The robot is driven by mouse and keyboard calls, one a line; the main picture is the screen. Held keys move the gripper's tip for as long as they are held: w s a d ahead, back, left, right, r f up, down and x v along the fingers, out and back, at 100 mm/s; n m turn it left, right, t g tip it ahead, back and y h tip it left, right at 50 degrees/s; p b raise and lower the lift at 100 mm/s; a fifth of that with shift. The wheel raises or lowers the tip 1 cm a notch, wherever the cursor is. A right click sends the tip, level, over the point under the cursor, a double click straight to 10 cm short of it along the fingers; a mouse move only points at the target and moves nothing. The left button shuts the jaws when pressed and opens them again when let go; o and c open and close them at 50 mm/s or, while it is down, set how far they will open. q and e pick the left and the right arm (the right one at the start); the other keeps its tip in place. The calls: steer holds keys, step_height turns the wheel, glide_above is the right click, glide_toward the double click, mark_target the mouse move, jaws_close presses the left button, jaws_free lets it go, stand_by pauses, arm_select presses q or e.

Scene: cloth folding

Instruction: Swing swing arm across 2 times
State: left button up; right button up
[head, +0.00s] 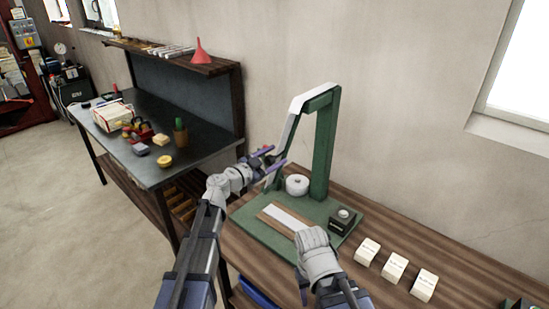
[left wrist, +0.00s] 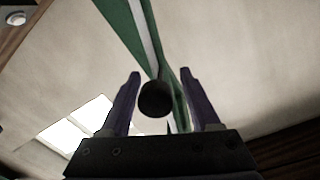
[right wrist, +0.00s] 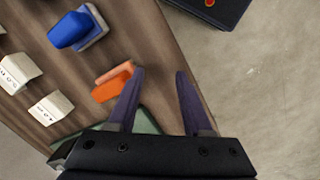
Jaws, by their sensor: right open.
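A green stand with a tall green post (head: 322,150) and a white-topped swing arm (head: 290,128) rises from a green base (head: 255,226) on the wooden bench. My left gripper (head: 276,160) is at the lower end of the swing arm. In the left wrist view, a dark round knob (left wrist: 155,98) lies between the spread fingers of the left gripper (left wrist: 160,74), with a gap on at least the right side. My right gripper (right wrist: 159,72) is open and empty above the bench edge. In the head view its fingertips are not clearly seen.
The base carries a white roll (head: 297,185), a pale strip (head: 285,218) and a black box (head: 346,220). White blocks (head: 395,268) stand to the right. An orange item (right wrist: 112,84) and a blue item (right wrist: 70,30) lie near the right gripper. A dark workbench (head: 205,142) stands left.

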arm_select(q)
steer(key=shift+o, duration=0.3)
steer(key=shift+s, duration=0.2)
steer(key=v, duration=0.7)
steer(key=shift+s+a, duration=0.2)
steer(key=shift+a, duration=0.05)
